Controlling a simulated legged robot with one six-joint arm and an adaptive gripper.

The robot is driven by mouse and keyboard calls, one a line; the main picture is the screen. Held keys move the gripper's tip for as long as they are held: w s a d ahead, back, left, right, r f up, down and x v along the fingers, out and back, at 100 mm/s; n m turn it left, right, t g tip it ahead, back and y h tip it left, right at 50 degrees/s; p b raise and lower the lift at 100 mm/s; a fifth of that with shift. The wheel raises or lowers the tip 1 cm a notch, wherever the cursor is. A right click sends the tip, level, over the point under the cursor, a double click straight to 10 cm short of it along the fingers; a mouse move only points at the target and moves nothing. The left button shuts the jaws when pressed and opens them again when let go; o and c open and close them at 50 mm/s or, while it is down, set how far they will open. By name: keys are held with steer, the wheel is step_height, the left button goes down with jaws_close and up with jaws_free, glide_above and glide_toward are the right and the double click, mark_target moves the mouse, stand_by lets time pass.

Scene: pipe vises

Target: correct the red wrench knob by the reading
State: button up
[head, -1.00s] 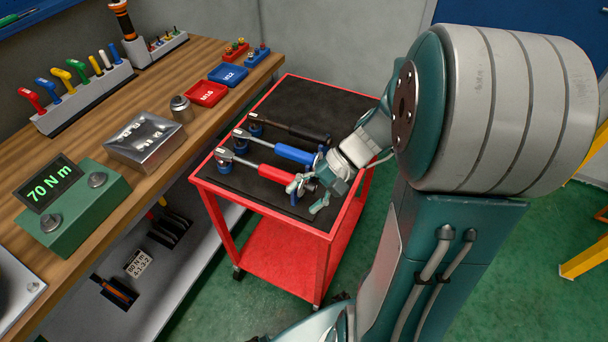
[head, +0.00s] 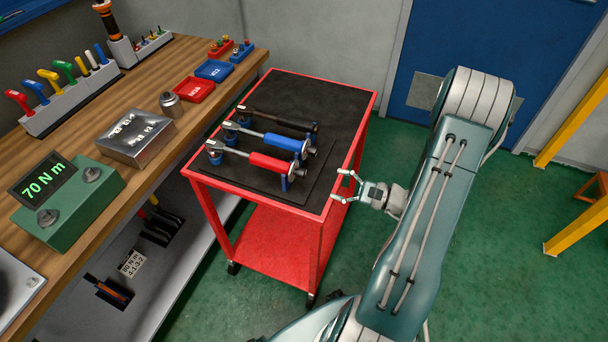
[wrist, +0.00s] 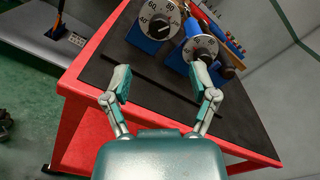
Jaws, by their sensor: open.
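The red wrench (head: 268,162) lies nearest the front on the cart's dark mat, its knob (head: 301,173) at the right end. In the wrist view, the left dial knob (wrist: 158,18), marked 40, 60 and 80, appears to be this one; its exact setting is unclear. The green reading box (head: 68,205) on the bench shows 70 N m. My gripper (head: 341,185) is open and empty, off the cart's right edge and apart from the knob. Its spread fingers (wrist: 160,78) also show in the wrist view, below the dials.
A blue wrench (head: 275,139) and a black wrench (head: 285,118) lie behind the red one on the red cart (head: 265,247). The blue wrench's dial (wrist: 200,48) is close to the left dial.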

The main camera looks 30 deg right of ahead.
mark_target(304, 177)
steer(key=x, duration=0.9)
steer(key=shift+w+a, duration=0.25)
jaws_close()
